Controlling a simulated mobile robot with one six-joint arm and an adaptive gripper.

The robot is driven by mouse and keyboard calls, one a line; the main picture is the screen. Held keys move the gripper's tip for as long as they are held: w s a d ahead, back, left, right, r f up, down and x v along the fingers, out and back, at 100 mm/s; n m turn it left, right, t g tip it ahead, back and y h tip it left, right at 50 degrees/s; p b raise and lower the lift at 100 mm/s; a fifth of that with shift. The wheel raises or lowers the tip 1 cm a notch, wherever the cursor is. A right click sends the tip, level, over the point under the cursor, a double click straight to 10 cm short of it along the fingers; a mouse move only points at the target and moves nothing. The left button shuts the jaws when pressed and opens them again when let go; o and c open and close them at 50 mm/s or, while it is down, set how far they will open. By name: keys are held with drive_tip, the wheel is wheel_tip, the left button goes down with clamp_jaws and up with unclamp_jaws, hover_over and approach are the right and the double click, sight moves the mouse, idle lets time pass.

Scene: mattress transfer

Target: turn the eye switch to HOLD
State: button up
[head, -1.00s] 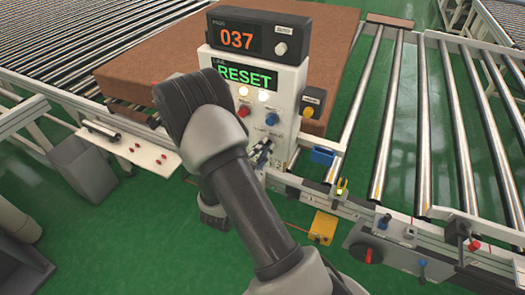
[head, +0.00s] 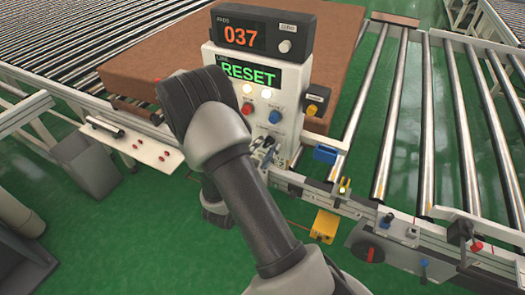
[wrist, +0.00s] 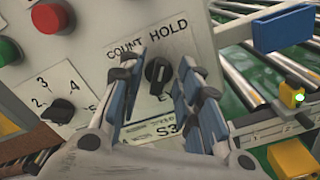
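The eye switch (wrist: 158,76) is a black knob on a white plate in the wrist view, with COUNT printed at its upper left and HOLD at its upper right. The lettering below it is partly hidden. A pale mark shows on the knob, but its exact setting is hard to tell. My gripper (wrist: 161,66) is open, with its blue-padded fingers on either side of the knob. A gap shows on both sides, and contact is not visible. In the head view my gripper (head: 263,152) is at the lower part of the control panel (head: 290,130), and my arm hides the switch.
A red button (wrist: 48,17) and a numbered selector (wrist: 62,110) are left of the switch. A blue block (wrist: 283,30) and a yellow sensor (wrist: 291,94) are at right. The display (head: 249,75) reads RESET. Roller conveyors and a brown mattress (head: 150,70) lie behind.

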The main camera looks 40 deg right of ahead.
drive_tip(key=v, duration=1.2)
drive_tip(key=s+r+m+g+y, duration=0.5)
drive_tip(key=s+r+m+g, duration=0.3)
drive_tip(key=s+m+g, duration=0.5)
drive_tip(key=s+a+r+m+t+y+b, duration=0.1)
drive_tip(key=a+r+t+y, duration=0.2)
drive_tip(key=a+t+y, duration=0.2)
drive_tip(key=s+a+r+m+t+y+b, duration=0.1)
drive_tip(key=a+r+t+y, duration=0.2)
drive_tip(key=a+t+y, duration=0.3)
drive_tip(key=a, duration=0.4)
drive_tip(key=shift+a+r+y, duration=0.15)
drive_tip(key=shift+a+y, duration=0.15)
drive_tip(key=shift+a, duration=0.05)
drive_tip(key=shift+c, duration=0.6)
